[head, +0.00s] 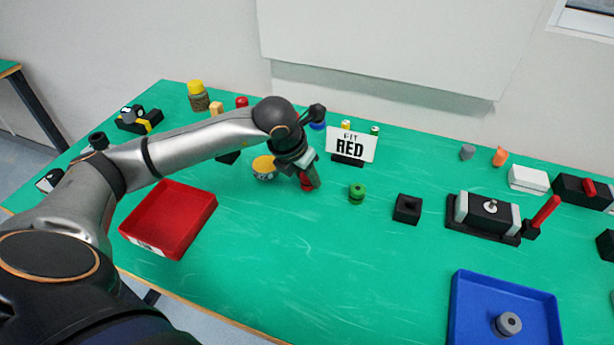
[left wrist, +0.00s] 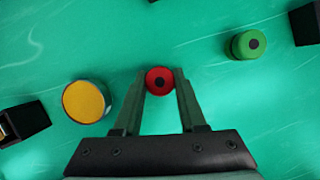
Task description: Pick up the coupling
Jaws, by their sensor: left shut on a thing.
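A small round red coupling (left wrist: 159,80) with a dark centre sits between the fingertips of my left gripper (left wrist: 160,84) in the left wrist view, with a finger against each side. In the head view the left gripper (head: 309,176) points down at the green table, and the red coupling (head: 305,186) shows partly behind its fingers. It is at or very near the table top; I cannot tell whether it is lifted. A similar green piece (head: 357,193) stands to the right; it also shows in the left wrist view (left wrist: 248,44). My right gripper is not in view.
A yellow-topped round tin (head: 264,167) is close left of the gripper. A "FIT RED" sign (head: 351,147) stands behind. A red tray (head: 207,211) is at left, a blue tray (head: 459,318) with a grey ring at front right. A black block (head: 407,209) and a fixture (head: 487,213) stand right.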

